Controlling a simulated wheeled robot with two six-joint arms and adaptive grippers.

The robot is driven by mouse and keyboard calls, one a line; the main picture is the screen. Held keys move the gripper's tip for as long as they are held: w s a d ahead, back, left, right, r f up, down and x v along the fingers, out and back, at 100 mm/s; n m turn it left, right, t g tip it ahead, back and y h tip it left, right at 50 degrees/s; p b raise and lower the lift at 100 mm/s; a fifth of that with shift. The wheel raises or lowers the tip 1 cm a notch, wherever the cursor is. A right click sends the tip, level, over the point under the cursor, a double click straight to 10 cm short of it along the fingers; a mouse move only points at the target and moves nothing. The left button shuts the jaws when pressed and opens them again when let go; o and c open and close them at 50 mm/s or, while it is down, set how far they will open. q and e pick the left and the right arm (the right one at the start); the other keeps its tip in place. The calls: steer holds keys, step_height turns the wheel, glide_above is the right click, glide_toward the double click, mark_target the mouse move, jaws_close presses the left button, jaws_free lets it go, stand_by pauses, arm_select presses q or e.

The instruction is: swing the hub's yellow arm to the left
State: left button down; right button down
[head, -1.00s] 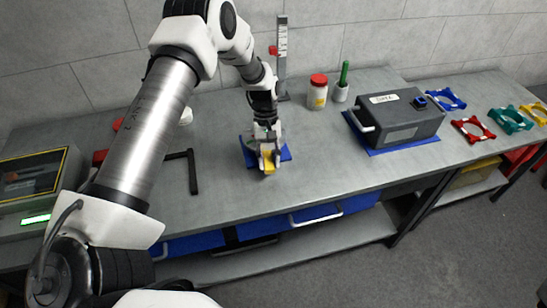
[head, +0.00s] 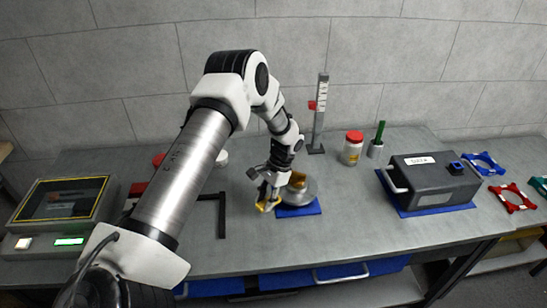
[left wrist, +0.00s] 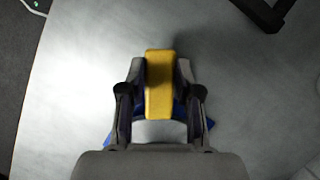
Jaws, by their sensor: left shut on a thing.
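The hub (head: 303,194) is a grey round disc with a yellow top, standing on a blue mat (head: 300,210) on the bench. Its yellow arm (head: 264,207) points to the left of the hub in the head view. My left gripper (head: 268,201) is shut on the yellow arm, left of the hub. In the left wrist view the yellow arm (left wrist: 159,80) lies between the two fingers of the left gripper (left wrist: 159,95). The gripper partly hides where the arm joins the hub. My right gripper is in no view.
A black angle bracket (head: 221,214) lies on the bench left of the hub. A gauge post (head: 320,115), a red-capped jar (head: 353,148) and a green marker in a cup (head: 376,148) stand behind. A dark grey case (head: 432,180) sits to the right.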

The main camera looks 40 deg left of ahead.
arm_select(q)
steer(key=a+m, duration=0.1)
steer(key=a+m+y, duration=0.1)
steer(key=shift+w+a+f+m, duration=0.15)
steer(key=shift+w+a+m, duration=0.2)
steer(key=shift+w+m, duration=0.05)
steer(key=shift+w+a+m+t+y, duration=0.25)
steer(key=shift+w+a+m, duration=0.15)
steer(key=shift+a+m, duration=0.3)
steer(key=shift+w+a+m+t+y, duration=0.25)
steer(key=shift+w+a+m, duration=0.1)
steer(key=shift+a+m, duration=0.35)
steer(key=shift+d, duration=0.1)
steer(key=c, duration=0.8)
jaws_free()
steer(key=shift+w, duration=0.1)
steer(key=shift+w+f, duration=0.1)
steer(key=shift+w, duration=0.15)
steer(key=shift+r, duration=0.25)
steer(key=v, duration=1.1)
steer(key=shift+w+r, duration=0.2)
